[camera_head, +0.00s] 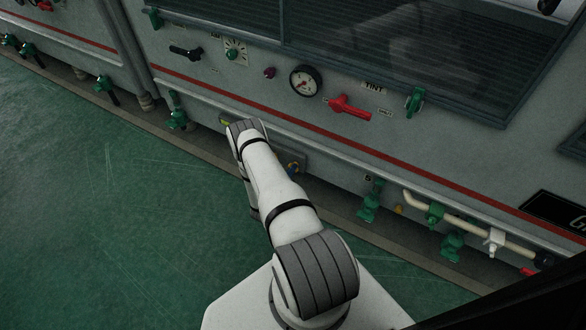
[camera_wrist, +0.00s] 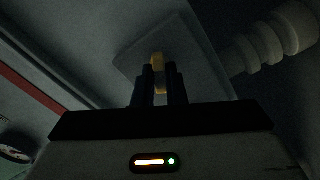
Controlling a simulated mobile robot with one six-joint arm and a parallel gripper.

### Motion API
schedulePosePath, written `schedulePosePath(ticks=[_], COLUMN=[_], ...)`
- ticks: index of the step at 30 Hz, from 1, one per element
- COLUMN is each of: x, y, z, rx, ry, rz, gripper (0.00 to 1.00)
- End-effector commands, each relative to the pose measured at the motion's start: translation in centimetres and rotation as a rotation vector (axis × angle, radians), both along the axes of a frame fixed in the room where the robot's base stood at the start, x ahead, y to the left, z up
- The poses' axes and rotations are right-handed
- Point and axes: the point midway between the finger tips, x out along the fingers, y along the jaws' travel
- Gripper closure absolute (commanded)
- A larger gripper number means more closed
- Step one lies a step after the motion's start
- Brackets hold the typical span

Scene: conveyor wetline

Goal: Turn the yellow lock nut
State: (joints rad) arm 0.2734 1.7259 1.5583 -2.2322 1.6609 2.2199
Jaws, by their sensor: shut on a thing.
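The yellow lock nut shows in the wrist view (camera_wrist: 157,60) as a small yellow piece at and between my fingertips, in front of a grey plate (camera_wrist: 185,48). My gripper (camera_wrist: 159,75) is shut on it, with dark fingers on either side. In the head view a bit of yellow (camera_head: 293,168) shows just right of my arm, low on the machine front, beside a small blue part. My gripper itself is hidden behind my arm in the head view. The wrist view is dark, and the nut's turn angle cannot be told.
A red-handled valve (camera_head: 348,106) and a pressure gauge (camera_head: 305,81) sit above on the panel. Green valves (camera_head: 369,207) and a pale pipe (camera_head: 418,199) stick out at the lower right. A ribbed pale fitting (camera_wrist: 270,42) is close right of my fingers. Green floor is clear at left.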

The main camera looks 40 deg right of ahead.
Motion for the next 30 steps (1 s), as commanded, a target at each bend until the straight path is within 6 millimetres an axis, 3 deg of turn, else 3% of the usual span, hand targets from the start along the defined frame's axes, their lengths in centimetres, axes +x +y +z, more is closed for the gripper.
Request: schedulePosePath(ticks=[10, 11, 18, 26, 30], x=[0.4, 0.3, 0.2, 0.0, -0.4], y=[0.1, 0.1, 0.0, 0.1, 1.4], z=[-0.1, -0.2, -0.1, -0.1, 0.1], rx=[0.007, 0.007, 0.004, 0.004, 0.004], ry=[-0.006, -0.006, -0.004, -0.001, -0.001], rz=[0.008, 0.008, 0.004, 0.002, 0.004], gripper=[1.00, 0.87, 0.68, 0.67, 0.67])
